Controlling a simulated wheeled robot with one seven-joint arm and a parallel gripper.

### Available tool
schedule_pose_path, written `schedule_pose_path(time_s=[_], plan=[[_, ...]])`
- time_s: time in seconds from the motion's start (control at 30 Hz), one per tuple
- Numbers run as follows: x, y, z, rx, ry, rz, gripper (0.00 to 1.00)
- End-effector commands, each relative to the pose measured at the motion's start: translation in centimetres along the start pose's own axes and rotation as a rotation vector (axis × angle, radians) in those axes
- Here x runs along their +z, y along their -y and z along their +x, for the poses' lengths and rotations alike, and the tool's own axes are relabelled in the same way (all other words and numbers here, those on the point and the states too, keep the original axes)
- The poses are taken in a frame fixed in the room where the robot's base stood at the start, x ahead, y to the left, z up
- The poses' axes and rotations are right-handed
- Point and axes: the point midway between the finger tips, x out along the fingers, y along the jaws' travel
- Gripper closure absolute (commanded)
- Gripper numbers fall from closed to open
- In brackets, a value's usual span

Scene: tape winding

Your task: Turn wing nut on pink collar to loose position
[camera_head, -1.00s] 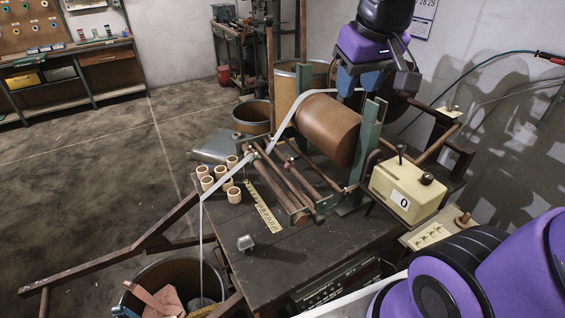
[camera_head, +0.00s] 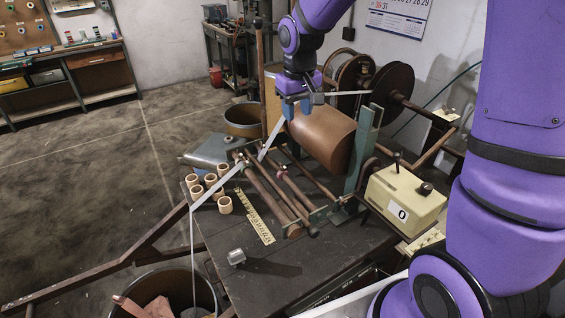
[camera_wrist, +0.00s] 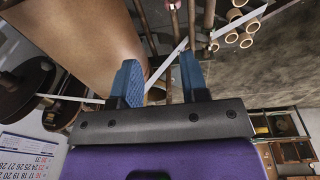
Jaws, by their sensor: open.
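The pink collar (camera_head: 283,172) is a small pink band on one of the brown rods (camera_head: 264,186) at the front of the winding machine. In the wrist view a pink bit (camera_wrist: 174,5) shows at the top edge, partly cut off. The wing nut is too small to make out. My gripper (camera_head: 295,113) is open and points down beside the left end of the brown drum (camera_head: 325,138), above and behind the collar and apart from it. In the wrist view my two blue fingers (camera_wrist: 159,65) stand apart, with the white tape (camera_wrist: 165,65) visible between them.
The white tape (camera_head: 230,174) runs over the rods down to a bin (camera_head: 165,283). Several tan rings (camera_head: 210,180) stand left of the rods. A green post (camera_head: 363,150) and cream counter box (camera_head: 403,197) are to the right. The table front (camera_head: 275,285) is mostly clear.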

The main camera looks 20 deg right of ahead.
Motion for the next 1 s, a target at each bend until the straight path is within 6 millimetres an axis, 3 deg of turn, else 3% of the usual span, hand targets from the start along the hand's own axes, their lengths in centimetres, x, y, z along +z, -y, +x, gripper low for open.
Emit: schedule_pose_path(time_s=[0.2,0.4,0.77,1.0], plan=[[-2.5,0.8,4.9,-0.022,0.051,-0.021,0.59],[-3.9,1.3,8.1,-0.038,0.078,-0.032,0.59],[-4.2,1.7,10.8,-0.046,0.092,-0.037,0.59],[-3.8,1.9,14.9,-0.046,0.094,-0.038,0.59]])
